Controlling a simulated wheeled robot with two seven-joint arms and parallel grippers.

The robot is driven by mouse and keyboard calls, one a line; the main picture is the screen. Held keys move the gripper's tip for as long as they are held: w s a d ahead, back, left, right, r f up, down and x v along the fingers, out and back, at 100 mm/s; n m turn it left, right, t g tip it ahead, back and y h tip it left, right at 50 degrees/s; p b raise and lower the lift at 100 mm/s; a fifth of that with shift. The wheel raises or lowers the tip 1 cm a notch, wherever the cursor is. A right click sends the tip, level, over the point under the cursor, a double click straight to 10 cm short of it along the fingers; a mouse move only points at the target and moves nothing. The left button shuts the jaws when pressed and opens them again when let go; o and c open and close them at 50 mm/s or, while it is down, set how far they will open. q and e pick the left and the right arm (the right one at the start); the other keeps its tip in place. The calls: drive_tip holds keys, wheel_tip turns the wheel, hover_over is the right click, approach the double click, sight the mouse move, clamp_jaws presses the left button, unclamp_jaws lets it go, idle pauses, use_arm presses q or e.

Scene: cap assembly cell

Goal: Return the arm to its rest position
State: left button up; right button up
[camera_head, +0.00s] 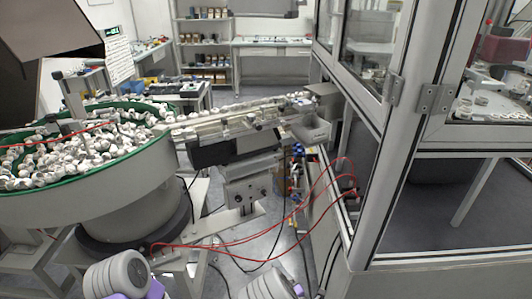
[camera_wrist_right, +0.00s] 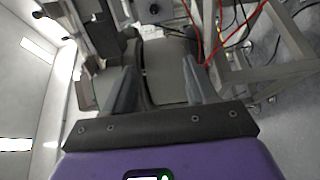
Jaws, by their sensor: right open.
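My right gripper (camera_wrist_right: 158,66) shows in the right wrist view, with its two grey fingers wide apart and nothing between them. Beyond the fingers are blurred grey machine parts, and I cannot tell how far off they are. In the head view only rounded grey and purple parts of my arms show at the bottom edge. Neither gripper shows in the head view. My left gripper is out of view.
A green-rimmed feeder bowl (camera_head: 168,112) full of white caps stands at the left. A feed track (camera_head: 225,125) runs from it toward a framed glass enclosure (camera_head: 410,130) at the right. Red hoses (camera_head: 235,243) cross the floor between them. Shelves (camera_head: 205,50) stand at the back.

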drive_tip(key=s+d+f+m+g+h+p, duration=0.3)
drive_tip(key=s+d+f+m+g+h, duration=0.55)
drive_tip(key=f+m, duration=0.6)
use_arm(q)
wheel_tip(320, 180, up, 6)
drive_tip(key=p, duration=0.3)
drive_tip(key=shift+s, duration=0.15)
use_arm(e)
drive_tip(key=s+a+r+m+g+y, duration=0.1)
drive_tip(key=s+m+g+y, duration=0.1)
drive_tip(key=s+m, duration=0.4)
drive_tip(key=s+a+r+m+g+y, duration=0.1)
drive_tip(key=s+m+g, duration=0.3)
drive_tip(key=s, duration=0.5)
drive_tip(key=shift+s+a+r+m+g+y, duration=0.4)
drive_tip(key=shift+r+m+y, duration=0.25)
drive_tip(key=shift+m, duration=0.2)
